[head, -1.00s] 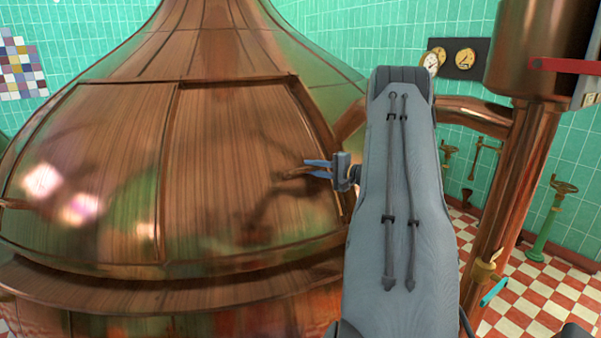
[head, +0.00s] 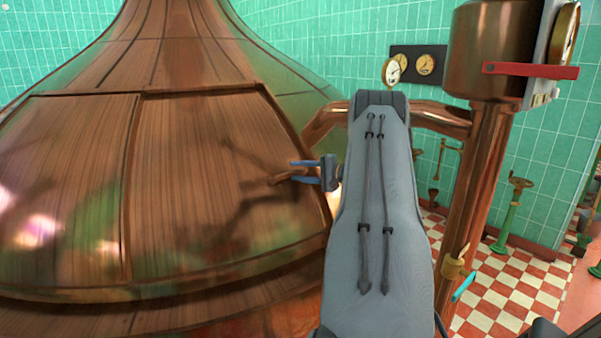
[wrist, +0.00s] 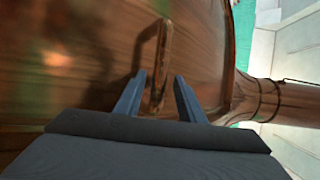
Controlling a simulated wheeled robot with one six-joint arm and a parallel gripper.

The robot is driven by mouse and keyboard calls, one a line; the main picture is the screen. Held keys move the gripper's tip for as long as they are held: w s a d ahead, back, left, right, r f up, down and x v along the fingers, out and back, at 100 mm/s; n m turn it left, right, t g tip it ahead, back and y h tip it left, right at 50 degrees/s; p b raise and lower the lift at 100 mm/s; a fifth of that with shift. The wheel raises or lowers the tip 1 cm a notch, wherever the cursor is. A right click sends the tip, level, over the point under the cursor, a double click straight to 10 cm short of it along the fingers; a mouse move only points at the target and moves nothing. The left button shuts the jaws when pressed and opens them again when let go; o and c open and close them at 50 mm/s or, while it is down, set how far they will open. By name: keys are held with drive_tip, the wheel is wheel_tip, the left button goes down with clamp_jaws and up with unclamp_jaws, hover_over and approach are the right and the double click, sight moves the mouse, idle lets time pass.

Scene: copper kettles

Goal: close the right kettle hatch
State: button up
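The copper kettle (head: 60,270) fills the left of the head view. Its right hatch (head: 190,140) is a wood-grained copper panel that lies nearly flush with the dome; I cannot tell whether a small gap is left at its edges. A bar handle (head: 283,180) sticks out near the hatch's right edge and also shows in the wrist view (wrist: 164,50). My gripper (head: 297,171) is at the handle, its blue fingers apart. In the wrist view my gripper (wrist: 158,88) has the handle's near end between its fingers, with space visible on both sides.
A copper pipe (head: 440,118) runs behind my arm to an upright copper column (head: 475,190) on the right. A red bar (head: 530,70) juts out there. A green valve stand (head: 510,215) stands on the checkered floor (head: 500,300), which is open at the lower right.

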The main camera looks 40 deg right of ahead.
drive_tip(key=b+v, duration=0.2)
drive_tip(key=v, duration=0.5)
drive_tip(key=shift+s, duration=0.4)
drive_tip(key=shift+d, duration=0.15)
